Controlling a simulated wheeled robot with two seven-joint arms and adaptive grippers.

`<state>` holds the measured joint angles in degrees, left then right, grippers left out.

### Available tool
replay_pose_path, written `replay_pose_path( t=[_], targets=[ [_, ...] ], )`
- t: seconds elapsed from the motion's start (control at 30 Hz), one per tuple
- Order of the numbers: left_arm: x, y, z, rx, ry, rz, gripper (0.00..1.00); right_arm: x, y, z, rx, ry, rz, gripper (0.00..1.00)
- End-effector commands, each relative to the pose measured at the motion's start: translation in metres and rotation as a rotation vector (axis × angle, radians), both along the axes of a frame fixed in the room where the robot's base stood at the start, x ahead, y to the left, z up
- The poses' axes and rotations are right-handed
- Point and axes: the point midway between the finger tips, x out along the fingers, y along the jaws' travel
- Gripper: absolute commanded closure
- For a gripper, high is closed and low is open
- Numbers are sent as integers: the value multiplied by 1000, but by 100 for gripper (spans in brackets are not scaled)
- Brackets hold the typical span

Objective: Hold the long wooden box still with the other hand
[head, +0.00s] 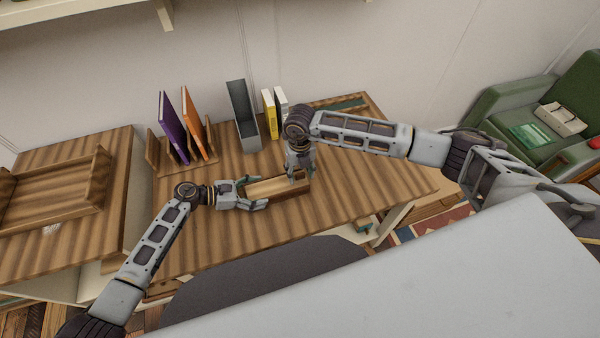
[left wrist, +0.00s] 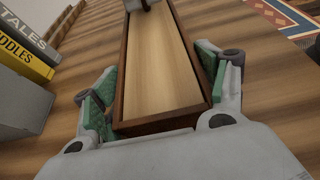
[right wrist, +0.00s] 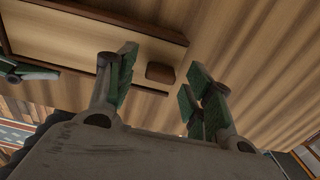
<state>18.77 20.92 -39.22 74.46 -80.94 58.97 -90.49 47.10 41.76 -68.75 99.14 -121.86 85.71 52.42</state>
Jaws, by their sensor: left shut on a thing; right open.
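The long wooden box (head: 278,189) lies on the plank desk, with dark brown sides and a pale top or inside face. It fills the middle of the left wrist view (left wrist: 158,70). My left gripper (head: 252,193) is shut on its left end, one green-padded finger on each long side. My right gripper (head: 299,177) is open, pointing down over the box's right end. In the right wrist view, a small dark brown block (right wrist: 160,73) shows at that end, between the open fingers. I cannot tell if the fingers touch it.
A purple book (head: 173,127) and an orange book (head: 194,124) stand in a wooden rack behind. A grey holder (head: 243,116) and a yellow book (head: 270,114) stand to their right. A wooden tray (head: 55,190) is at far left. The desk right of the box is clear.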

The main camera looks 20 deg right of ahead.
Motion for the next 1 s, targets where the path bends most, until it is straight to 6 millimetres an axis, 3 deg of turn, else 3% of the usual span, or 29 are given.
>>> replay_pose_path(
  t=[0.47,0.83,1.0],
  targets=[
    [-5,0,-6,6,8,-5,57,0,0,-8,0,0,1,50],
    [-5,0,-6,6,9,-5,58,0,0,-8,0,0,1,97],
    [-5,0,-6,6,9,-5,58,0,1,-8,1,0,1,100]
  ],
)
